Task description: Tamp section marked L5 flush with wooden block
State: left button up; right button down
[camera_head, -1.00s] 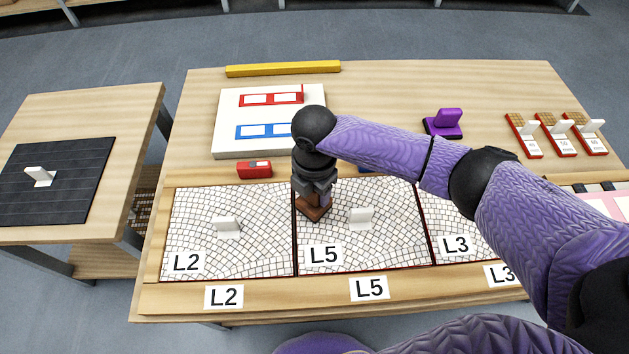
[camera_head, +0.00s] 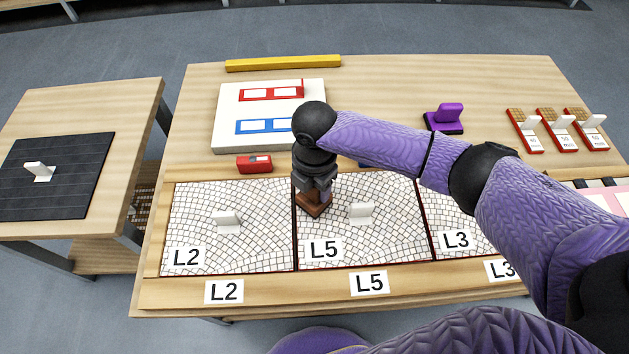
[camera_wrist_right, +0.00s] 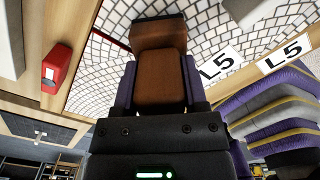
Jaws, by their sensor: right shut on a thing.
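My right gripper (camera_head: 314,192) points down over the back left corner of L5. It is shut on the brown wooden block (camera_head: 312,206). The block also shows between the fingers in the right wrist view (camera_wrist_right: 160,75), over the mosaic. The block's underside is hidden, so I cannot tell whether it touches the panel. My left gripper is not in view.
A red device (camera_head: 254,164) lies behind L2. A white board (camera_head: 228,145) with red and blue frames stands farther back. A yellow bar (camera_head: 283,64), a purple tool (camera_head: 446,118) and several small red-edged samples (camera_head: 560,131) lie on the table. A dark panel (camera_head: 75,180) lies on the left table.

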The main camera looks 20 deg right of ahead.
jog(key=shift+f, duration=0.2)
jog(key=shift+f, duration=0.15)
dwell(0.6)
notch_tip(320, 180, up, 7)
jog(key=p, duration=0.6)
jog(key=shift+r+p, duration=0.2)
jog(key=shift+p, duration=0.1)
jog(key=shift+f, duration=0.15)
